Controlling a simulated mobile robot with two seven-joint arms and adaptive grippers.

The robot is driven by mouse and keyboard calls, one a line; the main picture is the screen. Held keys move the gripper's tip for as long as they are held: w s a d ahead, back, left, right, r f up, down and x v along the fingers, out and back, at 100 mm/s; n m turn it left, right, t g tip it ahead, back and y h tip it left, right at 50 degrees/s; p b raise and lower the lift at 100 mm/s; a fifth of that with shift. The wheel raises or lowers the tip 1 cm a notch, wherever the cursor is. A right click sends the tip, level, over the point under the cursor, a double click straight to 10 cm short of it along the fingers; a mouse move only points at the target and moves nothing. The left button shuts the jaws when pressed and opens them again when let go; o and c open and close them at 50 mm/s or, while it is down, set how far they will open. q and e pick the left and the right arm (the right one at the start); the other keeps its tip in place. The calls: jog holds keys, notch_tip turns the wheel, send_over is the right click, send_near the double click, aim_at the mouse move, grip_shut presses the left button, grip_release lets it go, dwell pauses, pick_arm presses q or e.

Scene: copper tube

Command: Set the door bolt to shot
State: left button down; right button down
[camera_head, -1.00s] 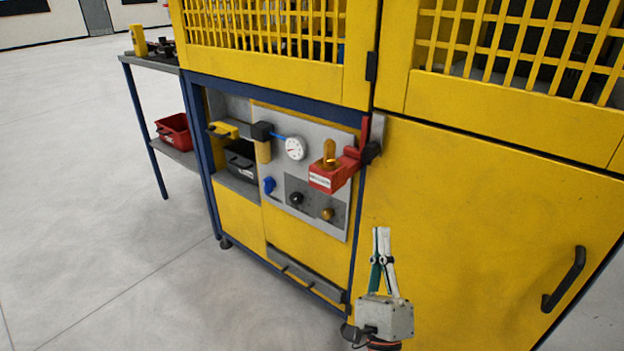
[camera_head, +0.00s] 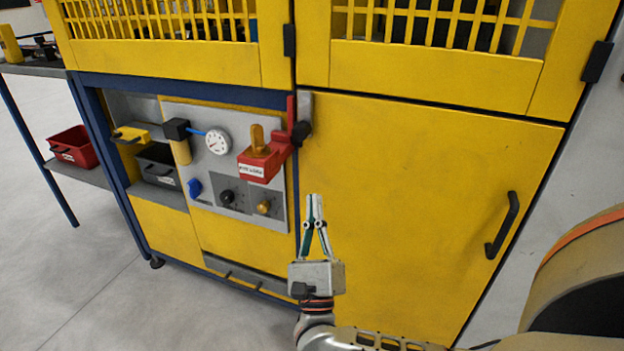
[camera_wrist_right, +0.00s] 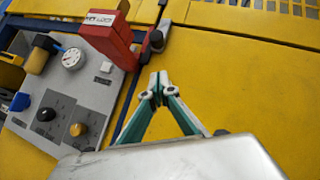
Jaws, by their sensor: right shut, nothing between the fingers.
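The red door bolt unit (camera_head: 262,160) with a white label sits at the top right of the grey control panel, beside the edge of the yellow door. A brass-coloured knob (camera_head: 257,138) stands up on it, and a red arm reaches right to a dark fitting (camera_head: 301,130) at the door edge. In the right wrist view the red unit (camera_wrist_right: 110,38) is at the upper left. My right gripper (camera_head: 315,200) is shut and empty, below and right of the unit, in front of the yellow door and apart from both. It also shows in the wrist view (camera_wrist_right: 158,84). My left gripper is out of view.
The panel carries a gauge (camera_head: 217,141), a blue knob (camera_head: 195,188), a black knob (camera_head: 227,197) and a brass knob (camera_head: 264,207). The door (camera_head: 420,200) has a black handle (camera_head: 502,224) at right. A red bin (camera_head: 73,147) stands on the side shelf.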

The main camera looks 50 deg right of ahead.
aim_at(305, 107)
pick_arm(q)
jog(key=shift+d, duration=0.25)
pick_arm(e)
jog(key=w+d+r, duration=0.1)
jog(key=w+r, duration=0.1)
jog(key=w+d+r, duration=0.1)
jog(key=r, duration=0.2)
jog(key=w+d+r, duration=0.1)
jog(key=w+r, duration=0.1)
jog(key=r, duration=0.1)
jog(key=shift+w+d+r, duration=0.15)
jog(key=shift+w, duration=0.2)
